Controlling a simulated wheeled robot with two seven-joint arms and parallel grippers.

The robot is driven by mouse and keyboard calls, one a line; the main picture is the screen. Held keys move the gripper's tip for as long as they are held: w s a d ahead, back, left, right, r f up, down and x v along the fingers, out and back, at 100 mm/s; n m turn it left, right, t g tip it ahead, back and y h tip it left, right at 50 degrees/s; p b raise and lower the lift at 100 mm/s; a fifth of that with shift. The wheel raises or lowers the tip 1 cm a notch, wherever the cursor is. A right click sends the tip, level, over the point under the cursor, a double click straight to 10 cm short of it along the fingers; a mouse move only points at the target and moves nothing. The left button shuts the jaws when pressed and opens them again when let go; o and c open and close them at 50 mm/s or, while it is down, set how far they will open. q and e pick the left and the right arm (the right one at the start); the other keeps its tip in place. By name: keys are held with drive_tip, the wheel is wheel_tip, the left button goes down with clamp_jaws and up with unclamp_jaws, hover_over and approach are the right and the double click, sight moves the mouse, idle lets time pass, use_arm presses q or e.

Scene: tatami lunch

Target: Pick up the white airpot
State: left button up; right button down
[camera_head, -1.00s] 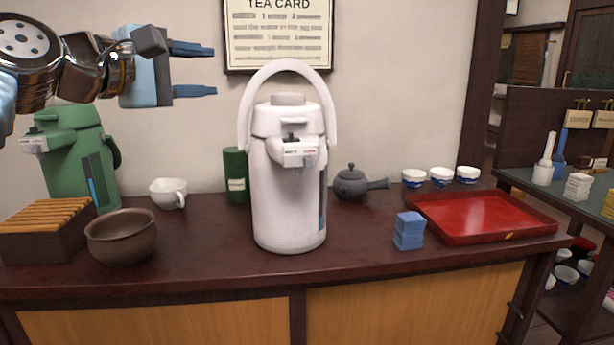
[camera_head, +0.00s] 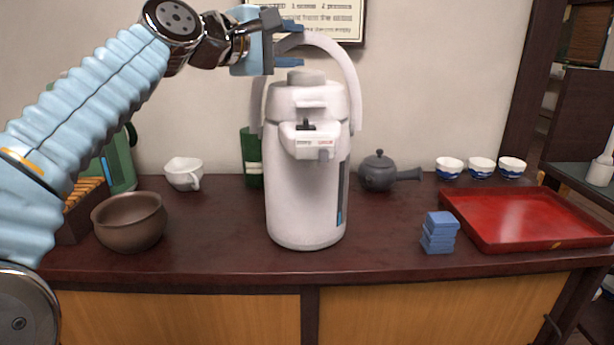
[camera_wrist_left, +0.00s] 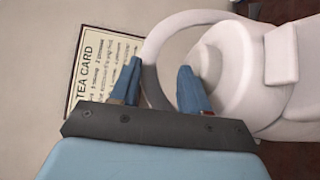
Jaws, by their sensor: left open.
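The white airpot (camera_head: 305,200) stands upright on the dark counter in the middle of the head view, its carry handle (camera_head: 350,85) raised in an arch. My left gripper (camera_head: 302,46) is open at the top left of the handle arch. In the left wrist view, the open left gripper (camera_wrist_left: 160,85) has the handle (camera_wrist_left: 152,80) passing between its two blue fingers, with the airpot's lid (camera_wrist_left: 215,65) beyond. I cannot tell whether the fingers touch the handle. My right gripper is not in view.
A brown bowl (camera_head: 130,222), white pitcher (camera_head: 183,173) and green canister (camera_head: 251,158) stand left of the airpot. A dark teapot (camera_head: 378,172), blue stack (camera_head: 439,233), red tray (camera_head: 525,218) and white-and-blue cups (camera_head: 481,168) are to the right. A tea card (camera_head: 325,18) hangs behind.

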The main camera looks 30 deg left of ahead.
sight(302, 42)
use_arm(q)
drive_tip(key=x, duration=0.4)
drive_tip(key=shift+r+p, duration=0.1)
drive_tip(key=shift+p, duration=0.25)
clamp_jaws()
drive_tip(key=shift+r, duration=0.25)
